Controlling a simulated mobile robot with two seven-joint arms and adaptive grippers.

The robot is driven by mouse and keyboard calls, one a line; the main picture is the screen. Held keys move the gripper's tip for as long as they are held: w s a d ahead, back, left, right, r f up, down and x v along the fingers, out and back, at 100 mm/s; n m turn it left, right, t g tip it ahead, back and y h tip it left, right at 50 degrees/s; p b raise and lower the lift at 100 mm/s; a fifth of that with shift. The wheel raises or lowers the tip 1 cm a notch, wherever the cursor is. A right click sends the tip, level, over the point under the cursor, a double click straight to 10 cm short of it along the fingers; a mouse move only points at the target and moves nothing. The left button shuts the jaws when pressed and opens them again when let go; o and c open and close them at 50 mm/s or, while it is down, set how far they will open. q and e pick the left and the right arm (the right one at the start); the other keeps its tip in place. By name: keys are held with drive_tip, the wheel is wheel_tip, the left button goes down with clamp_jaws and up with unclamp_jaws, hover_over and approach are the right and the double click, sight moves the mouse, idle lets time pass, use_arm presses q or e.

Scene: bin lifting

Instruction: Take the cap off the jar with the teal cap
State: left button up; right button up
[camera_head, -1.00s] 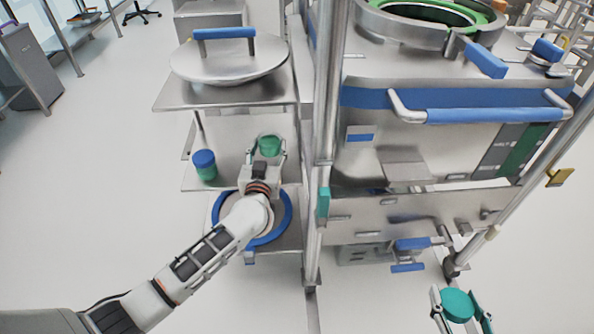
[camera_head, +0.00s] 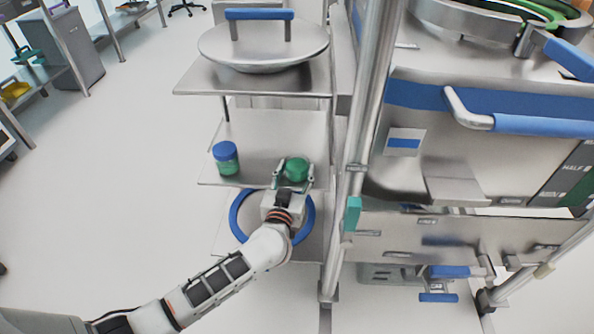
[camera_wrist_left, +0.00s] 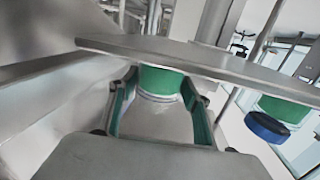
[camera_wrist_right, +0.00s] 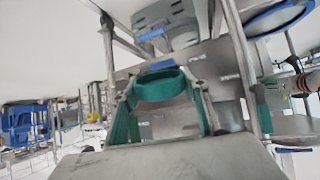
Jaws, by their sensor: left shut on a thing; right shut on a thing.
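The green jar (camera_head: 297,169) is at the right front of the middle shelf, without a cap on it. My left gripper (camera_head: 294,182) is shut around it. In the left wrist view the jar's green body (camera_wrist_left: 160,80) and its pale bare rim show between the fingers, upside down. The teal cap (camera_wrist_right: 160,86) is in the right wrist view, between the fingers of my right gripper (camera_wrist_right: 165,98), which is shut on it, apart from the jar. My right gripper is outside the head view.
A jar with a blue cap (camera_head: 226,158) stands left of the green jar on the same shelf (camera_head: 262,130). A large lid with a blue handle (camera_head: 262,42) lies on the shelf above. A metal post (camera_head: 368,110) and a steel machine stand to the right.

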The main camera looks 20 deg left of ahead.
use_arm(q)
drive_tip(key=o, duration=1.8)
